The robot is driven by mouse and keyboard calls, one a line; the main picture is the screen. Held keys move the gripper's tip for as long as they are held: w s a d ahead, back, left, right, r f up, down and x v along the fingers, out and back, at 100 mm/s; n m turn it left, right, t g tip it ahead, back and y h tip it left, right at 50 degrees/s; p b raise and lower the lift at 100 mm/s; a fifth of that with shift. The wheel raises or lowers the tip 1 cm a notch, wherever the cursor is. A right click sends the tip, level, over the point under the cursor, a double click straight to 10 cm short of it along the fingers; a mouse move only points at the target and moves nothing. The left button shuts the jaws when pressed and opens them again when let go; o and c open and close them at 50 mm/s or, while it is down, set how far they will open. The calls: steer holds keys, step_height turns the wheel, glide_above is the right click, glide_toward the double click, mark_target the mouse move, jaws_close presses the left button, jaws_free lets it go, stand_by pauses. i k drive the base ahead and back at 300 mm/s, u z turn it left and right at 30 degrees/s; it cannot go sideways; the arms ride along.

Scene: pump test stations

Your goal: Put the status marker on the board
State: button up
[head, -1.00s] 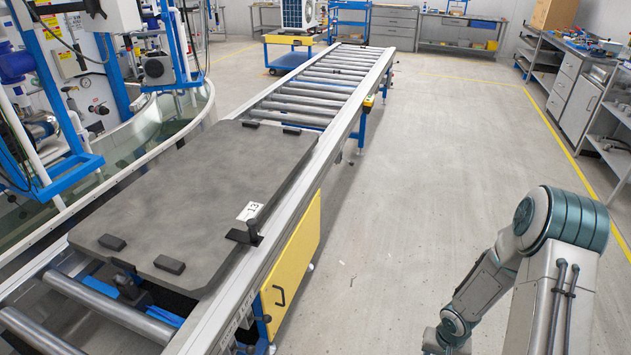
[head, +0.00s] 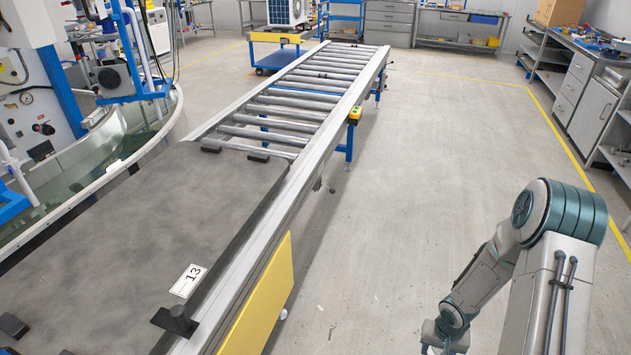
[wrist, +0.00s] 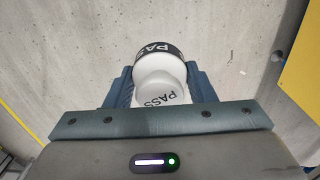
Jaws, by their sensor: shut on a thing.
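The status marker (wrist: 158,74) is a white rounded piece with a black band and the word PASS on it. It shows in the wrist view between the fingers of my gripper (wrist: 160,82), which is shut on it. Bare floor lies behind it. In the head view my arm is at the lower right, and its gripper end is cut off by the lower edge. The marker is apart from the board.
The roller conveyor (head: 312,85) runs away from me, with a yellow side panel (head: 262,300) and a small yellow box (head: 355,114) on its rail. A round water tank (head: 165,120) is at the left. Open floor (head: 420,170) lies right of the conveyor; shelves (head: 590,85) stand far right.

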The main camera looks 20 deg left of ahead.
mark_target(163, 223)
steer(key=i, duration=2)
steer(key=u, duration=2.9)
